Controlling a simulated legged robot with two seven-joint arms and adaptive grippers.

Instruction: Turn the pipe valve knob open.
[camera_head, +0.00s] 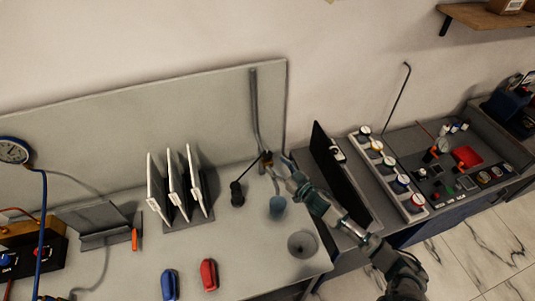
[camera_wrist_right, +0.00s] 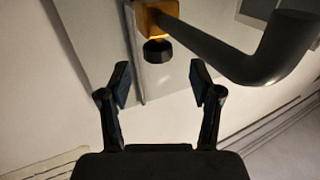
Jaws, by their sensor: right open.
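The valve knob (camera_wrist_right: 157,51) is black and faceted, below a brass-coloured valve body (camera_wrist_right: 152,17) on a grey pipe (camera_wrist_right: 236,60) in the right wrist view. In the head view the pipe (camera_head: 255,105) stands upright against the grey back panel, with the valve at its lower end (camera_head: 267,157), small and partly hidden by my gripper. My right gripper (camera_head: 275,163) is close to the valve. In the wrist view its fingers (camera_wrist_right: 161,82) are open and empty, apart from the knob, which sits just beyond the tips and between them. My left gripper is not in view.
A rack of white panels (camera_head: 172,187) and a black object (camera_head: 237,195) stand left of the valve. Red (camera_head: 208,274) and blue (camera_head: 168,284) items lie in front.

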